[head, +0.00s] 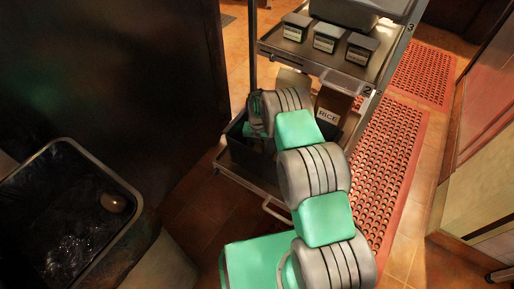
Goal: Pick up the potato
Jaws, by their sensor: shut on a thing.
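In the head view, my arm reaches away from me to a black crate (237,147) on the lower part of a metal cart. My wrist is at or over this crate. The jaws and whatever is between them are hidden behind my arm and in shadow. No potato can be made out in the crate. A small, rounded, brownish-grey thing (112,202) lies in the dark lined bin at left, well away from my wrist. I cannot tell whether it is a potato.
The cart's upper shelf (283,53) holds several small labelled containers (325,38). A container labelled RICE (331,107) stands beside my arm. The lined bin (131,188) stands at left. Red perforated mats (395,150) cover the floor at right.

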